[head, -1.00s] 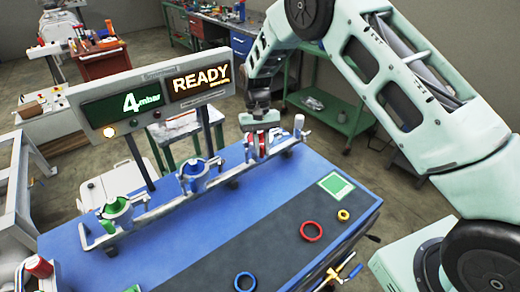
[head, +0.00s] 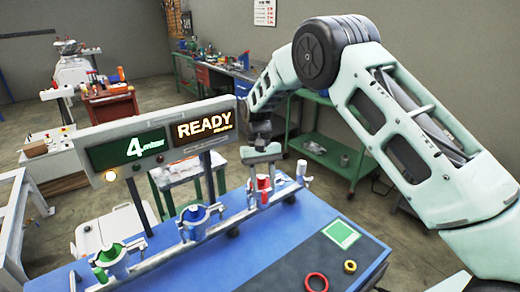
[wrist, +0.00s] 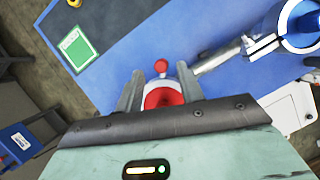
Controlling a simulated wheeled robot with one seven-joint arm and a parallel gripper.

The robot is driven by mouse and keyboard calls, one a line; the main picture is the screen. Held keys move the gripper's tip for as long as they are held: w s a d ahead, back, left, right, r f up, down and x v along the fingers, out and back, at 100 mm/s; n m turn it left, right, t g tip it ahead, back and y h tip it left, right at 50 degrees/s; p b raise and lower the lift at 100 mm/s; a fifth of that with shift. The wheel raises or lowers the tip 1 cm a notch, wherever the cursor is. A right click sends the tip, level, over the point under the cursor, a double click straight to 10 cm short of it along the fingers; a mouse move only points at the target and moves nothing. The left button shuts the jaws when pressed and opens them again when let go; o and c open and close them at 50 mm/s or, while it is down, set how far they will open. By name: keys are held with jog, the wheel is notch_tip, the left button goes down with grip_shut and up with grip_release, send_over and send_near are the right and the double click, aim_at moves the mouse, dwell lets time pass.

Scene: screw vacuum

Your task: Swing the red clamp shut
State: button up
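The red clamp (head: 263,184) sits at the far right end of the metal rail on the blue bench. In the wrist view its red body (wrist: 162,97) lies between and below my fingers, with a red ball knob (wrist: 160,66) standing just beyond the fingertips. My gripper (head: 261,166) points down over the clamp. In the wrist view my gripper (wrist: 158,78) has its two fingers apart, and I see no firm grip on the clamp. How far the clamp is swung is hard to tell, as the fingers and palm hide part of it.
A blue clamp (head: 194,213) and a green clamp (head: 110,253) stand further left along the rail (head: 226,222). The display panel (head: 155,138) reads "4 mbar" and "READY".

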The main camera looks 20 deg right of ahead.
jog(key=b+v, duration=0.2)
jog(key=v, duration=1.1)
jog(key=shift+w+r, duration=0.15)
jog(key=shift+r, duration=0.1)
jog(key=s+a+r+n+t, duration=0.1)
jog(key=s+a+n, duration=0.1)
jog(key=s+a, duration=0.35)
jog(key=s+a+r+n, duration=0.1)
jog(key=s+a, duration=0.1)
jog(key=s, duration=0.7)
jog(key=s+a+r+n+t, duration=0.1)
jog(key=s+a+n, duration=0.1)
jog(key=s+a, duration=0.35)
jog(key=s+d+f+n+t, duration=0.1)
jog(key=s+d+f, duration=0.1)
jog(key=s, duration=0.8)
jog(key=s+d+f+n+t, duration=0.1)
jog(key=s+d+f+n, duration=0.1)
jog(key=s, duration=0.8)
jog(key=shift+s+d+f+n, duration=0.3)
jog(key=shift+s+d+f, duration=0.1)
jog(key=shift+d+f, duration=0.25)
